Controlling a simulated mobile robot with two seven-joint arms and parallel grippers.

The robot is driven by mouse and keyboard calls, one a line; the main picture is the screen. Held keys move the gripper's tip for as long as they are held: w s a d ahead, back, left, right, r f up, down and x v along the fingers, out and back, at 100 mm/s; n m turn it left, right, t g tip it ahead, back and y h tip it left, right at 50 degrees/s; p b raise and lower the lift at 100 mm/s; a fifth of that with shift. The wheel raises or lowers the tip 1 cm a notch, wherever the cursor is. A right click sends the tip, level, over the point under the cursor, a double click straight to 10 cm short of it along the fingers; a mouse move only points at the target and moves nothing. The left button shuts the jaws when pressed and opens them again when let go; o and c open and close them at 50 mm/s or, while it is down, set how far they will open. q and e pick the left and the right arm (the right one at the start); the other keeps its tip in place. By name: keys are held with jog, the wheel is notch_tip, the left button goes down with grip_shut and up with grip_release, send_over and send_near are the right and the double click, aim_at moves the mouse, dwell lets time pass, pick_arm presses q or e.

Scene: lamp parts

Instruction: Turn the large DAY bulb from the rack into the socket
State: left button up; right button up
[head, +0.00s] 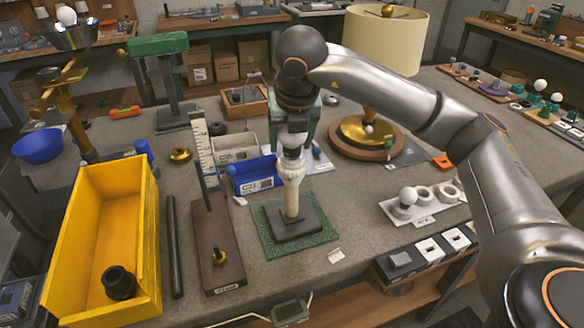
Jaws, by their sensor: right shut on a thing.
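My right gripper (292,147) points down over the socket post (291,200) in the head view. It is shut on a white bulb (292,153), mostly covered by the fingers. The bulb is directly above the pale socket (291,173) at the top of the post; I cannot tell how far it sits inside. The post stands upright on a dark square base on a green mat (260,236). The rack (425,214) at the right holds a white bulb (408,196) beside open white rings. Any DAY marking is too small to read. My left gripper is not in view.
A yellow bin (62,255) with a black part (118,283) stands at the left. A dark rod (174,245) and an upright ruler stand (204,155) lie between it and the post. A lamp (385,40) stands at the back.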

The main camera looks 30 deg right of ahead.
jog(key=m, duration=0.1)
jog(key=m+h, duration=0.1)
jog(key=shift+s+f+m+g, duration=0.1)
jog(key=shift+f+m+g, duration=0.2)
jog(key=shift+m+g, duration=0.1)
jog(key=shift+s+d+m, duration=0.1)
jog(key=shift+m, duration=0.8)
jog(key=shift+g+h, duration=0.3)
jog(key=shift+r+p, duration=0.15)
jog(key=shift+p, duration=0.2)
jog(key=shift+d+m+p, duration=0.1)
jog(key=shift+m+p, duration=0.5)
jog(key=shift+s+m+g+p, duration=0.1)
jog(key=shift+m+g+p, duration=0.2)
jog(key=shift+m+p, duration=0.25)
jog(key=shift+s+d+m+g+h+p, duration=0.1)
jog(key=shift+m+g+h+p, duration=0.2)
jog(key=shift+m+p, duration=0.9)
jog(key=shift+s+m+g+h+p, duration=0.15)
jog(key=shift+m+g+p, duration=0.25)
jog(key=shift+m+p, duration=0.7)
jog(key=shift+p, duration=0.45)
